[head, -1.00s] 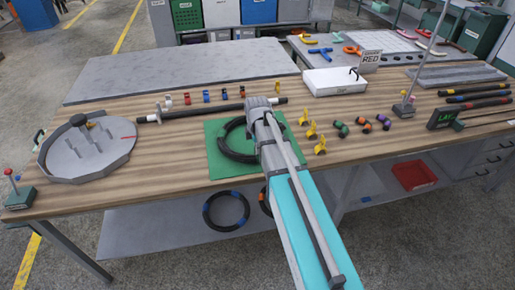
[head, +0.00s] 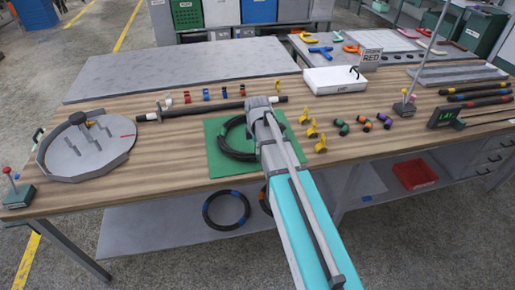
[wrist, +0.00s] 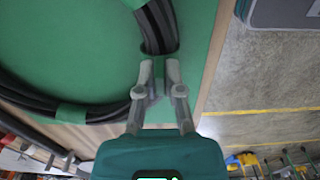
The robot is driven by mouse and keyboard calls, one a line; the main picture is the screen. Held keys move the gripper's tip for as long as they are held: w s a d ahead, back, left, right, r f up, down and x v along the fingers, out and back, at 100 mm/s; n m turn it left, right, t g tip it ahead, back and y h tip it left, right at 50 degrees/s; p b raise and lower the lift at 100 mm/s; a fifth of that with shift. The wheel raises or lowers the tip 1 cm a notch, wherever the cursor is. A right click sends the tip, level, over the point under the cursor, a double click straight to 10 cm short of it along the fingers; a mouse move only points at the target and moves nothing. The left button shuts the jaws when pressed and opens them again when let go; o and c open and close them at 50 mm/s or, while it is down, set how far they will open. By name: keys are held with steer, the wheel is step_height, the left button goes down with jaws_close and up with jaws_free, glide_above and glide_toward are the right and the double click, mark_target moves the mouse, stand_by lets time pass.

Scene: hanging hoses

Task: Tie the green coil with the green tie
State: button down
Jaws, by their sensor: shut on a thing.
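The green coil, a black hose loop with green bands, lies on a green mat (head: 215,166) on the bench. In the head view the coil (head: 236,153) is partly covered by my arm. In the wrist view the coil (wrist: 158,25) runs down to the fingertips and out to the left. My gripper (wrist: 160,70) is over the coil's edge, its two grey fingers close together. A dark green band, seemingly the green tie (wrist: 174,49), shows at the fingertips around the hose. The fingers hide most of it, so I cannot tell whether it is closed.
Yellow clips (head: 312,130) and small coloured pieces (head: 363,122) stand right of the mat. A black rod (head: 205,110) lies behind it. A round grey tray (head: 85,150) is at the left. Coils with blue (head: 226,193) and orange marks hang below the front edge.

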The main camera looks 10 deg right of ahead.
steer(key=c, duration=0.7)
jaws_free()
steer(key=shift+r, duration=0.15)
